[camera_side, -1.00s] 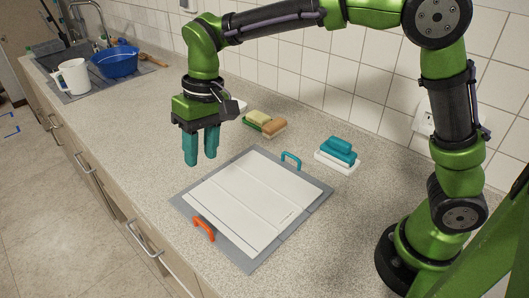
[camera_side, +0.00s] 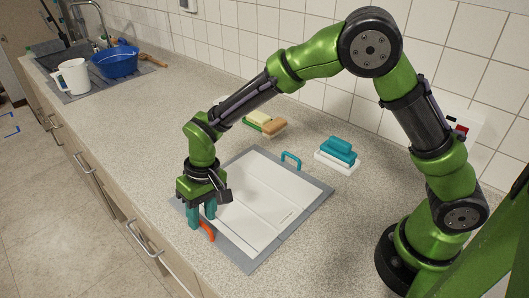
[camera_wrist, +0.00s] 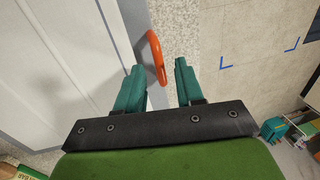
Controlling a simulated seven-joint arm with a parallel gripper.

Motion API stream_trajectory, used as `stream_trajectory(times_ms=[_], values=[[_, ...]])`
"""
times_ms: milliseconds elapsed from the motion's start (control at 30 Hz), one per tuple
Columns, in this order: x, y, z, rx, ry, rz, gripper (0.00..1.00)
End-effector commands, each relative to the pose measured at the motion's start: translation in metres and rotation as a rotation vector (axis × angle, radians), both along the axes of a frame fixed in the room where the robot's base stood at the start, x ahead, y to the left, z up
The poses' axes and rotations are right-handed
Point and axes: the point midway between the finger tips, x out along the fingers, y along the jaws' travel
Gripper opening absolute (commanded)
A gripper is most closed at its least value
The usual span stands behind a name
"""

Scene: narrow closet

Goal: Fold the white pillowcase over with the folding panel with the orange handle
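The white pillowcase (camera_side: 258,199) lies flat on the grey folding board (camera_side: 310,207), and it also shows in the wrist view (camera_wrist: 60,60). The orange handle (camera_side: 207,230) stands at the board's front-left edge. In the wrist view the orange handle (camera_wrist: 155,55) lies ahead of and between my two teal fingers. My gripper (camera_side: 201,219) is open and low beside the handle; its fingers (camera_wrist: 158,80) stand apart with a gap between them. I cannot tell whether a finger touches the handle. A teal handle (camera_side: 291,160) stands on the board's far edge.
Sponges (camera_side: 264,123) and a teal-handled brush (camera_side: 338,153) lie behind the board near the tiled wall. A white jug (camera_side: 73,77) and a blue basin (camera_side: 117,62) stand by the sink. The counter's front edge is close to my gripper.

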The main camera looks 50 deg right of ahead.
Motion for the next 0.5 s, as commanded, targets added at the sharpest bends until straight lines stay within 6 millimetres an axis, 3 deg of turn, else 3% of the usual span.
stream_trajectory(times_ms=[333,500], values=[[-0.0002,0.0009,-0.004,0.0,0.0,0.0,0.37],[-0.0001,0.0007,-0.0038,0.0,0.0,0.0,0.11]])
